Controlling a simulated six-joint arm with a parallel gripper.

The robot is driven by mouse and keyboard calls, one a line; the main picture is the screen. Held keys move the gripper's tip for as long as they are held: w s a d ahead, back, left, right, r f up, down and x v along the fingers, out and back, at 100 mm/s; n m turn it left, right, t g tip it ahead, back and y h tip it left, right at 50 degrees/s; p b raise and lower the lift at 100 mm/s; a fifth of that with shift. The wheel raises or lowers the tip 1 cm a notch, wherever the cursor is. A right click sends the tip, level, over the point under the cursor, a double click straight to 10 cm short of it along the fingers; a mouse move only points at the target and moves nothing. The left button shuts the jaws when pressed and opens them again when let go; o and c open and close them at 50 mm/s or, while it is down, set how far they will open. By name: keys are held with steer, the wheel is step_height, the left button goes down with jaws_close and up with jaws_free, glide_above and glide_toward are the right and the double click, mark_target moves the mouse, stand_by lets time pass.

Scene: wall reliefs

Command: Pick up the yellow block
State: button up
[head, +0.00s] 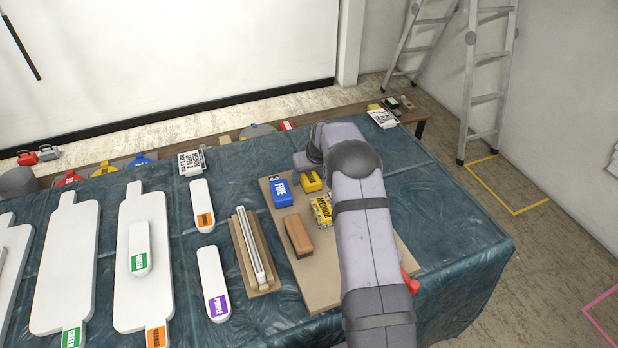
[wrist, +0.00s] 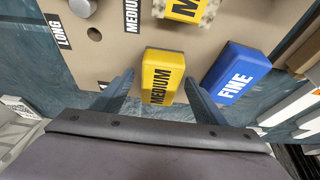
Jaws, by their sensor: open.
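A solid yellow block (wrist: 163,72) marked MEDIUM lies on a tan board in the wrist view. It also shows in the head view (head: 311,183), beside my arm and partly hidden. My gripper (wrist: 159,78) is open, its two dark fingers pointing towards the block, one to each side of it in the picture. I cannot tell how far above the board the fingertips are. In the head view my arm hides the fingers. A second block (head: 321,209), yellow and speckled with a MEDIUM label, lies nearer the camera; its edge shows in the wrist view (wrist: 187,8).
A blue FINE block (wrist: 235,72) lies close to the right of the yellow block. The tan board (head: 312,262) also carries a brown block (head: 298,236). Left of it stands a wooden tray (head: 248,275) with rods. White paddle-shaped pieces (head: 67,262) lie on the dark cloth.

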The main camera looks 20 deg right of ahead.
mark_target(310, 176)
steer(key=c, duration=1.2)
steer(key=shift+o, duration=0.2)
steer(key=shift+r, duration=0.1)
step_height(310, 176, up, 10)
steer(key=b, duration=0.2)
steer(key=shift+b, duration=0.3)
